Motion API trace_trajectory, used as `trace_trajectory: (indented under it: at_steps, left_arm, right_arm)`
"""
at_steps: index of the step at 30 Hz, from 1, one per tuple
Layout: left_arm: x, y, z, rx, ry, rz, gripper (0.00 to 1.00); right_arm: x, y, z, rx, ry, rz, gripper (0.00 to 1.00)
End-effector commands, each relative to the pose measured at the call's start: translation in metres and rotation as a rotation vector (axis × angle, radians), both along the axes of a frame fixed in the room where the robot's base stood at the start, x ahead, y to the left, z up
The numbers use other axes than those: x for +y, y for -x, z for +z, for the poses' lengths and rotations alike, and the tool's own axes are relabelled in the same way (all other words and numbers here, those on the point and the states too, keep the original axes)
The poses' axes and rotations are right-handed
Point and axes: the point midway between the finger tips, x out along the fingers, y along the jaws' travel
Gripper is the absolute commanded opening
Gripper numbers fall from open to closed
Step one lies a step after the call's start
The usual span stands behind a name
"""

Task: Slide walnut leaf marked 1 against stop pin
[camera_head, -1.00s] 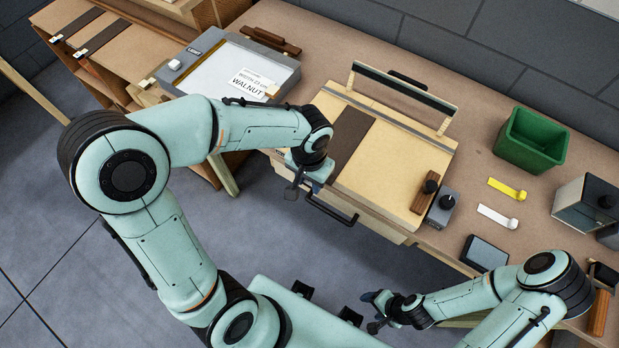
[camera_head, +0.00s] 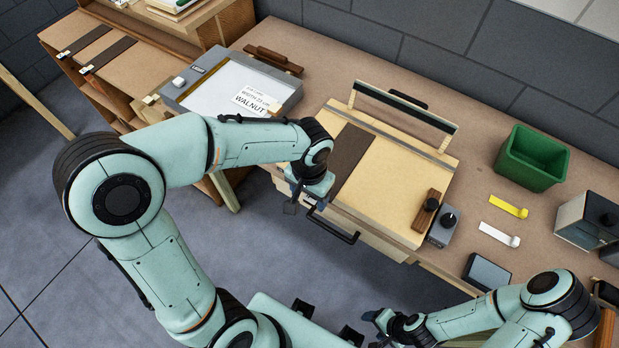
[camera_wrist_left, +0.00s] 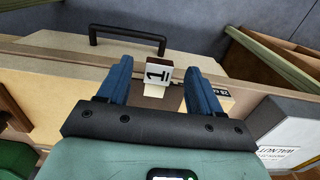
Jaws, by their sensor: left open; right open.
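The dark walnut leaf (camera_head: 351,158) lies flat on the pale board (camera_head: 385,180) on the bench, near the board's left side. A white tag marked 1 (camera_wrist_left: 157,72) shows at the leaf's near end in the left wrist view. My left gripper (camera_head: 308,194) is open at the board's front left edge, by the leaf's near end. In the wrist view its two blue fingers stand either side of the tag, with gaps. My right gripper (camera_head: 375,325) is open and empty, low in front of the bench. I cannot make out the stop pin.
A raised bar frame (camera_head: 405,110) stands across the board's back. A wooden block with a knob (camera_head: 426,210) is at its right. A grey-framed panel (camera_head: 225,95) with a WALNUT card (camera_head: 257,101) stands left. A green bin (camera_head: 532,157) is right. A black handle (camera_head: 332,226) juts from the bench front.

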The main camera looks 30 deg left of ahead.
Motion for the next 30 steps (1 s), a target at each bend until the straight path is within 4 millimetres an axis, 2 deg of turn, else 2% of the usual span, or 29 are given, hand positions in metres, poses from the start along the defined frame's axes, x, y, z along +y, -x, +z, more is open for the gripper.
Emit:
trace_trajectory:
  at_steps: [9, 15, 21, 30]
  left_arm:
    - [0.000, -0.002, 0.074, -0.009, 0.003, 0.000, 0.65]
    - [0.000, -0.001, 0.107, -0.005, 0.002, -0.001, 0.65]
    - [0.000, 0.000, 0.119, -0.002, 0.001, -0.001, 0.65]
    - [0.000, 0.000, 0.120, -0.001, 0.001, -0.001, 0.65]
  right_arm:
    - [0.000, -0.010, 0.012, -0.011, 0.000, 0.000, 0.65]
    - [0.000, -0.014, 0.017, -0.016, 0.000, 0.000, 0.65]
    - [0.000, -0.015, 0.019, -0.017, 0.000, 0.001, 0.65]
    - [0.000, -0.015, 0.018, -0.017, 0.000, 0.000, 0.65]
